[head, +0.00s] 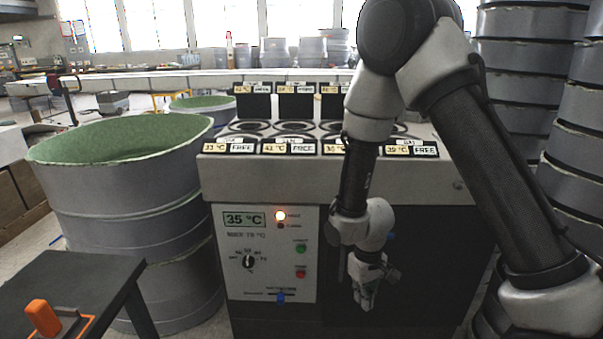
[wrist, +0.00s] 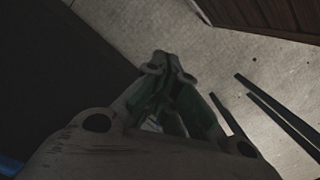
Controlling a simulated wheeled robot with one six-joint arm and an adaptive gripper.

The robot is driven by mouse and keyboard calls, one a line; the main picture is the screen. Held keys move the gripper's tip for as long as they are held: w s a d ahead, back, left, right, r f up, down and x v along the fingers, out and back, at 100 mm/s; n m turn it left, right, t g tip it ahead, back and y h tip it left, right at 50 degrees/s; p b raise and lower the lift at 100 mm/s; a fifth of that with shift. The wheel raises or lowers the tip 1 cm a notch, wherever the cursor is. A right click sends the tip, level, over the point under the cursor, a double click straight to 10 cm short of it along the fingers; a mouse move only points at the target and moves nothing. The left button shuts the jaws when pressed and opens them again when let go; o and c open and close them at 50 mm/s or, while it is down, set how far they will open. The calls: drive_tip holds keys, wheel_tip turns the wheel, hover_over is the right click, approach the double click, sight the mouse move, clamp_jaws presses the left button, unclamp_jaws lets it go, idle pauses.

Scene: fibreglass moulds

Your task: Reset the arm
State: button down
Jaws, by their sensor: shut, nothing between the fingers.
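My gripper (head: 364,297) hangs low in front of the dark lower front of a grey machine (head: 215,180), pointing down. Its fingers are together and hold nothing. In the wrist view my gripper (wrist: 168,65) shows its fingertips closed above the pale floor (wrist: 225,95). My arm reaches in from the right of the head view, folded high and then down, and hides part of the machine's top and front.
The machine's panel (head: 262,254) shows 35 °C, an orange light, a knob and buttons. A large grey mould (head: 130,195) with a green inside stands left. A dark table (head: 75,290) holds an orange object (head: 43,317). Stacked grey moulds (head: 520,60) stand right.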

drive_tip(key=s+d+r+m+t, duration=0.1)
drive_tip(key=s+d+r, duration=0.3)
drive_tip(key=r, duration=0.8)
drive_tip(key=s+d+r+m+t, duration=0.2)
drive_tip(key=s+d+r, duration=0.3)
drive_tip(key=d+r, duration=0.4)
drive_tip(key=s+d+r+m+t, duration=0.2)
drive_tip(key=s+d+r, duration=0.3)
drive_tip(key=r, duration=1)
drive_tip(key=shift+d+r, duration=0.15)
drive_tip(key=shift+d, duration=1.05)
